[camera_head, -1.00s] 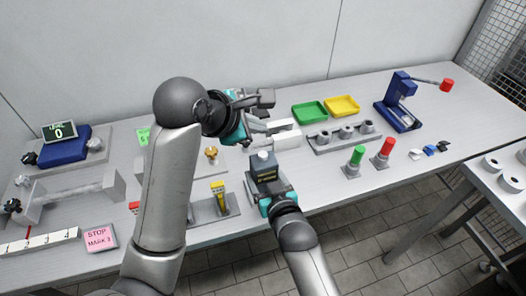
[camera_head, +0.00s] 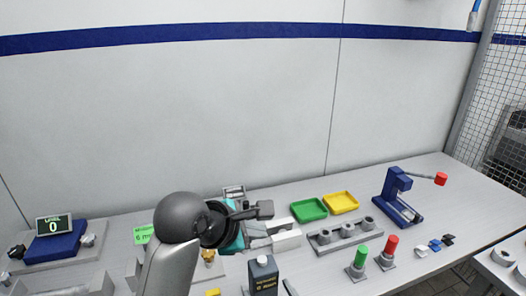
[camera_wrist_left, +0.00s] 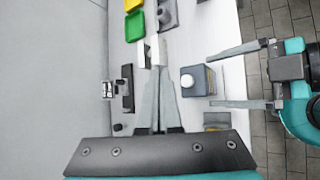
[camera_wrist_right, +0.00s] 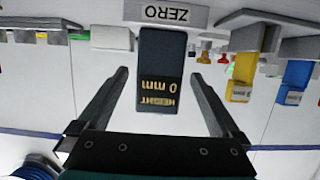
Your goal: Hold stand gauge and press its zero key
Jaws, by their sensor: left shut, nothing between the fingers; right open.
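The stand gauge is a dark block (camera_head: 263,274) with a white knob on top, upright on the bench. Its yellow height reading of 0 mm shows upside down in the right wrist view (camera_wrist_right: 162,65). A grey plate marked ZERO (camera_wrist_right: 166,14) shows above it there. My right gripper (camera_wrist_left: 209,80) is open, its fingertips to either side of the gauge's near part with gaps. It is mostly below the head view's edge. My left gripper (camera_head: 268,226) is shut and empty, above the bench behind the gauge, beside a white block (camera_head: 287,241).
Green (camera_head: 308,210) and yellow (camera_head: 341,202) trays and a grey socket rack (camera_head: 345,236) stand to the right. Green (camera_head: 361,256) and red (camera_head: 390,246) posts and a blue press (camera_head: 398,196) stand farther right. A LEVEL display (camera_head: 54,225) is at far left.

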